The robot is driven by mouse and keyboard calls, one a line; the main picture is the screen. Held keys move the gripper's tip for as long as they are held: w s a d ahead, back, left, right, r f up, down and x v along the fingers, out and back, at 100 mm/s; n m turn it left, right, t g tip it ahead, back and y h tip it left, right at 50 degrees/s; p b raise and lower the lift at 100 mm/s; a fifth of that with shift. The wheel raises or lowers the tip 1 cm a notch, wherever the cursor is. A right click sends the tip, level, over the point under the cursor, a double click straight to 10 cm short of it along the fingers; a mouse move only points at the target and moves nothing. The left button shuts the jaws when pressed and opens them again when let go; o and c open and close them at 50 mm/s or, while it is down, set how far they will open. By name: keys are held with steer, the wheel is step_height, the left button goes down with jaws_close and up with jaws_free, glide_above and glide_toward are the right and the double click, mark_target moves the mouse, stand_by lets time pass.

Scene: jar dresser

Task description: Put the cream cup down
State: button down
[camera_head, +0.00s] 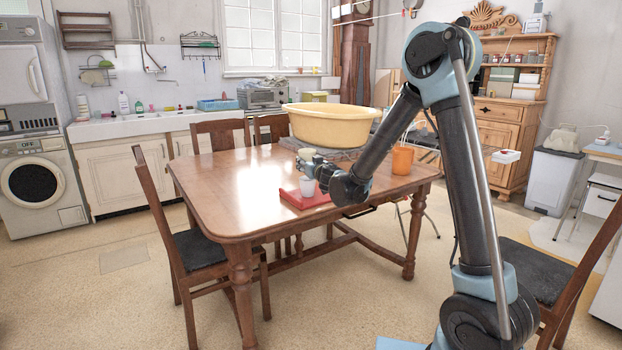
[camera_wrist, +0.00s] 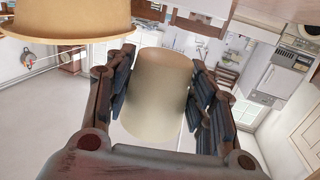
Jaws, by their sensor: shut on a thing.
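The cream cup (camera_wrist: 160,92) is between the finger pads of my gripper (camera_wrist: 160,95) in the wrist view, with a pad against each side. In the head view my gripper (camera_head: 312,170) is over the wooden table (camera_head: 225,185), beside the yellow basin. A small pale piece at its tip, seemingly the cream cup (camera_head: 307,153), shows there; my gripper partly hides it. The cup appears to be above the table top, but the exact gap cannot be told.
A large yellow basin (camera_head: 330,125) and an orange container (camera_head: 402,160) stand farther back. The table's left part is clear. Chairs (camera_head: 190,225) stand around it.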

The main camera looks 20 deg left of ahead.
steer(key=shift+f, duration=2.15)
steer(key=shift+s+d+f, duration=0.15)
steer(key=shift+s+f, duration=0.05)
steer(key=shift+f, duration=0.1)
steer(key=shift+s, duration=0.3)
steer(key=c, duration=0.7)
jaws_free()
steer(key=shift+s, duration=0.1)
steer(key=shift+w+f, duration=0.15)
steer(key=shift+w, duration=0.1)
